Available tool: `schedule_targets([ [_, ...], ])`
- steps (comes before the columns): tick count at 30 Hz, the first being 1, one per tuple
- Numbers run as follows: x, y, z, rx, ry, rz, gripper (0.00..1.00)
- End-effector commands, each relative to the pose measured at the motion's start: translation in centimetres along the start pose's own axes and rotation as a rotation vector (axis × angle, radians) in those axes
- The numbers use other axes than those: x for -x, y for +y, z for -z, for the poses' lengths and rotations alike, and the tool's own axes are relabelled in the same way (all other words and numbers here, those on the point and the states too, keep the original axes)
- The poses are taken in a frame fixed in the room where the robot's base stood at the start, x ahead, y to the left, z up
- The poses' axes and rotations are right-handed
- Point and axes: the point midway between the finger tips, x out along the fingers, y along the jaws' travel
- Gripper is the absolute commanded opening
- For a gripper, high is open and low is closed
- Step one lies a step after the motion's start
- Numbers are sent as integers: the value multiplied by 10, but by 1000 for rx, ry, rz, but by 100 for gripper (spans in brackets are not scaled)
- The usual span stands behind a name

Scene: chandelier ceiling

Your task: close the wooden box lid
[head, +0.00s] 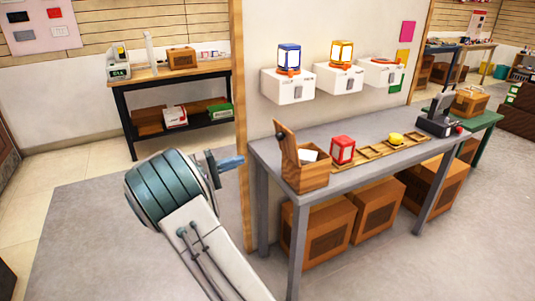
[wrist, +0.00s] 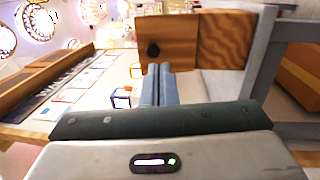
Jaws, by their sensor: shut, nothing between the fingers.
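The wooden box (head: 308,180) stands at the near left end of the grey table in the head view. Its lid (head: 288,150) is up, standing open on the left side, with a dark knob near the top. Something white shows inside the box. My gripper (head: 232,162) is left of the lid, apart from it in the head view, and points toward it. In the wrist view, which is turned sideways, my shut, empty fingers (wrist: 158,72) point at the lid (wrist: 172,32) close to its dark knob; the box side (wrist: 235,40) is to the right. Contact cannot be told.
The grey table (head: 345,152) also carries a red block-shaped lantern (head: 343,149), a wooden tray, and a yellow item (head: 395,139). White wall boxes (head: 288,86) with lanterns hang above. Wooden crates (head: 315,230) stand underneath. The wall post (head: 240,120) is close behind my gripper. Open floor lies left.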

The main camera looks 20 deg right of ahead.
Motion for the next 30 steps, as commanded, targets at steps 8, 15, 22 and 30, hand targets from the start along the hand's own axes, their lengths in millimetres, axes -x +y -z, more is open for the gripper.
schedule_targets([
  [8, 18, -8, 20, -46, 43, -131, 0],
  [15, -21, -2, 21, -45, 39, -130, 0],
  [22, -70, 4, 23, -45, 39, -129, 0],
  [30, -108, 9, 25, -45, 43, -128, 0],
])
